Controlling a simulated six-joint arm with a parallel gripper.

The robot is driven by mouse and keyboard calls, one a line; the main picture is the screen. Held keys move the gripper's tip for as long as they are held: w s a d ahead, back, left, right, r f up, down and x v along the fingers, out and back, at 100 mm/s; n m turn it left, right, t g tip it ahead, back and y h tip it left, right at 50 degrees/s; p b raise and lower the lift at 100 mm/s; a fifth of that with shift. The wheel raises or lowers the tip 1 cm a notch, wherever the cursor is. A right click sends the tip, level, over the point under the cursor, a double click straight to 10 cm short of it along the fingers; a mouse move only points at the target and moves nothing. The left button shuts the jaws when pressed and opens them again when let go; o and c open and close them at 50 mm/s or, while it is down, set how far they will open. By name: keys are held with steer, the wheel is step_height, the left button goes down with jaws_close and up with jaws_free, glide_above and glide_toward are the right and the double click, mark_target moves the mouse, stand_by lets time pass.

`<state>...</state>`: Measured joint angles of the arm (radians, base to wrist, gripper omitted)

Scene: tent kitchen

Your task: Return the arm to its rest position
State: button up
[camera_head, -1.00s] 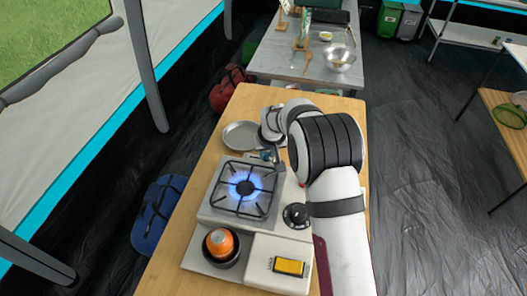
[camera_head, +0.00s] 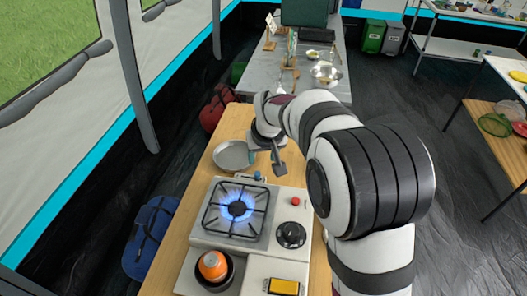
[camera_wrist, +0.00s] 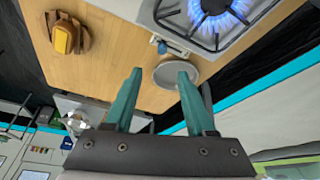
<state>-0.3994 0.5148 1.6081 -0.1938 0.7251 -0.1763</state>
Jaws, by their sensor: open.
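My gripper (camera_head: 266,162) is open and empty above the wooden counter (camera_head: 237,119), just beyond the stove (camera_head: 273,215). My arm reaches forward from the lower right. In the wrist view, the two teal fingers of my gripper (camera_wrist: 160,76) stand apart with nothing held between them. The stove's gas burner (camera_head: 236,210) is lit with a blue flame, which also shows at the top of the wrist view. A grey metal pan or plate (camera_head: 231,155) lies on the counter left of my gripper.
An orange object (camera_head: 212,265) sits in a dark pot at the stove's near left. A yellow-faced item (camera_head: 284,287) lies beside it. A metal table (camera_head: 264,64) with bowls stands behind the counter. A blue bag (camera_head: 150,238) and red bag (camera_head: 217,107) lie on the floor at left.

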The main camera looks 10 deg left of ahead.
steer(key=shift+v, duration=1.65)
steer(key=s+d+r+m+g, duration=0.1)
steer(key=s+d+r+m, duration=0.15)
steer(key=s+d, duration=0.6)
steer(key=s+d+r+m+g, duration=0.15)
steer(key=s+d+m, duration=0.35)
steer(key=s, duration=0.7)
steer(key=s+d+f+m+g, duration=0.2)
steer(key=s+f, duration=0.1)
steer(key=s, duration=1)
steer(key=shift+d+m, duration=0.25)
steer(key=shift+m, duration=0.1)
steer(key=shift+o, duration=0.3)
steer(key=shift+w, duration=0.1)
